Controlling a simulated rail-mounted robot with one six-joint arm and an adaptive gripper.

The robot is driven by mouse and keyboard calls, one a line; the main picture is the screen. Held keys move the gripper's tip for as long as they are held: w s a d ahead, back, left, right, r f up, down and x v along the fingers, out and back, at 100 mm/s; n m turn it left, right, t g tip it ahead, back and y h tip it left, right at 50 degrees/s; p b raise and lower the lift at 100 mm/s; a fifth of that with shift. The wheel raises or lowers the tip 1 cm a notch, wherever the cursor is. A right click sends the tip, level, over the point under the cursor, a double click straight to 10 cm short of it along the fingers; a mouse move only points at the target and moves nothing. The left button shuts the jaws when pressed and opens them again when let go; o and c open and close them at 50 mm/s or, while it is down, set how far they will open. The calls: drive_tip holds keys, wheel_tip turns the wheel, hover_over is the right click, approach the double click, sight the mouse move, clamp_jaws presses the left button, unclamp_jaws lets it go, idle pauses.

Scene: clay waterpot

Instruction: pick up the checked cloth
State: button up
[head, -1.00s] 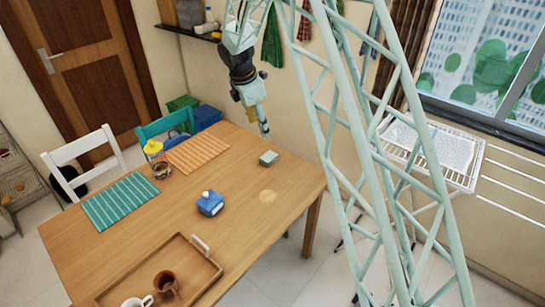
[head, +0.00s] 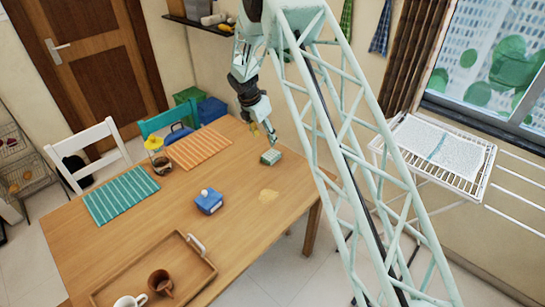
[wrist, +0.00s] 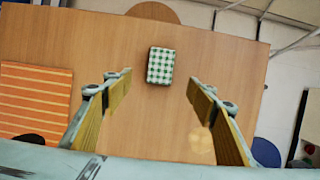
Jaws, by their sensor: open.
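The checked cloth (wrist: 160,66) is a small folded green-and-white block on the wooden table. In the wrist view it lies ahead of my fingers, near the table's far edge, centred between them. It also shows in the head view (head: 271,157) near the table's back right side. My gripper (wrist: 160,87) is open and empty, with its two yellow-padded fingers spread apart to either side. In the head view my gripper (head: 262,136) hangs above the table, a little above the cloth and to its left. The cloth is not touched.
The wooden table (head: 130,240) also carries a blue box (head: 209,202), a striped orange mat (head: 199,148), a teal mat (head: 121,194), a small pot with a yellow flower (head: 157,146) and a tray (head: 207,268) with cups. The table around the cloth is clear.

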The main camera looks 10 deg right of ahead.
idle(0.3)
hover_over(271, 155)
drive_tip(key=a, duration=0.2)
drive_tip(key=shift+s+d+f, duration=0.1)
drive_tip(key=shift+s+f, duration=0.05)
drive_tip(key=shift+f, duration=1.95)
drive_tip(key=shift+s+d+f, duration=0.1)
drive_tip(key=shift+f, duration=1.95)
drive_tip(key=shift+x, duration=2.15)
drive_tip(key=shift+d+f, duration=0.25)
drive_tip(key=shift+f, duration=0.15)
drive_tip(key=shift+w+f, duration=0.1)
drive_tip(key=shift+f, duration=0.1)
drive_tip(key=shift+c, duration=0.6)
drive_tip(key=c, duration=0.8)
